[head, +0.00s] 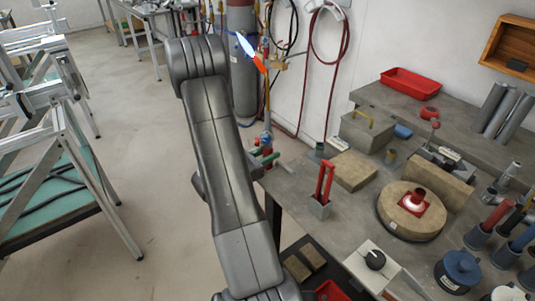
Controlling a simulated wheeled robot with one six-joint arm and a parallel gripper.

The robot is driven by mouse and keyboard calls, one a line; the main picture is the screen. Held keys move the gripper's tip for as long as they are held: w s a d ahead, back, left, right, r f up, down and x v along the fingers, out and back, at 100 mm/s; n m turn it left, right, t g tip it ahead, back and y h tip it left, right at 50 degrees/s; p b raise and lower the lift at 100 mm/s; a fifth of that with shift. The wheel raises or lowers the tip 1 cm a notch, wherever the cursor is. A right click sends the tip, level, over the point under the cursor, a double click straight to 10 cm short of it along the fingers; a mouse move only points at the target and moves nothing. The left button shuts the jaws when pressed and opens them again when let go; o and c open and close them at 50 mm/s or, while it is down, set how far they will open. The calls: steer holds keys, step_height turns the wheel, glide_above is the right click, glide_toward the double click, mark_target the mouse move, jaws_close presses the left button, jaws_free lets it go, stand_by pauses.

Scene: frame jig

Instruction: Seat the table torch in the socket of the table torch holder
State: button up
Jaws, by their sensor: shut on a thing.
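My arm rises through the middle of the head view and bends at the top; its far end and my gripper are hidden behind it. I cannot make out the table torch for certain. A slim white-and-blue piece with an orange-red end (251,52) shows just right of the arm's bend; I cannot tell whether it is held. I cannot tell which fitting is the torch holder. A small grey block with red uprights (322,190) stands near the bench's left edge. A red square fitting (414,203) sits on a round tan disc (400,221).
The grey bench (350,222) fills the right side. Several grey cups with handles (479,237) crowd its right end, near a blue lidded pot (458,271). A red tray (410,84) lies at the back. A gas cylinder (243,75) and hoses stand behind my arm.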

steer(key=shift+f+b, duration=0.4)
stand_by(0.3)
steer(key=o, duration=1.1)
steer(key=shift+o, duration=0.2)
steer(key=b+v, duration=0.1)
steer(key=v, duration=1.2)
steer(key=shift+s+a, duration=0.25)
steer(key=shift+a, duration=0.1)
steer(key=shift+d, duration=0.1)
steer(key=shift+p+x, duration=0.5)
steer(key=shift+x, duration=6.35)
